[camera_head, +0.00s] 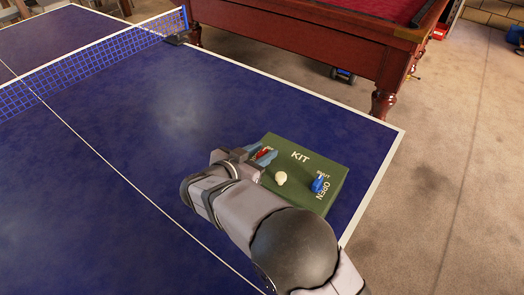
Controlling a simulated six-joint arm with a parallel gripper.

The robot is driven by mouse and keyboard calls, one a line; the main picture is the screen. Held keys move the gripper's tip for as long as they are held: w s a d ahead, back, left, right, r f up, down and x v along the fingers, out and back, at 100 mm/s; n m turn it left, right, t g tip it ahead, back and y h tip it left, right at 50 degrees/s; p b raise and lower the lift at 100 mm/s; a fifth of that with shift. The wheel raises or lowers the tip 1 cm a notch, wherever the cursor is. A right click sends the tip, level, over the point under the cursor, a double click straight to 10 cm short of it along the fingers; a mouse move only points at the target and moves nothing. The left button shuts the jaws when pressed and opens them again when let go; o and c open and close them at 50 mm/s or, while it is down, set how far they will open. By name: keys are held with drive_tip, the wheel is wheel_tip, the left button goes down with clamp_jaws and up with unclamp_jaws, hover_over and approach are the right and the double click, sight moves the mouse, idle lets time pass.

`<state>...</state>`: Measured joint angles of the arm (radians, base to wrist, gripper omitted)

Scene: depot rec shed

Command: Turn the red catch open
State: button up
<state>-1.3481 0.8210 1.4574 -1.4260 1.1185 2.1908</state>
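A green box marked KIT (313,173) sits on the blue table near its right corner. The red catch (263,153) is at the left of the box's upper face, partly hidden by my gripper. My arm hides the box's lower left part.
The blue table tennis table (150,120) is clear to the left of the box, with a net (90,62) across it further back. A pool table (310,35) with a red cloth stands beyond the table's far edge. Concrete floor lies to the right.

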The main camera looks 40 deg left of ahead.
clamp_jaws()
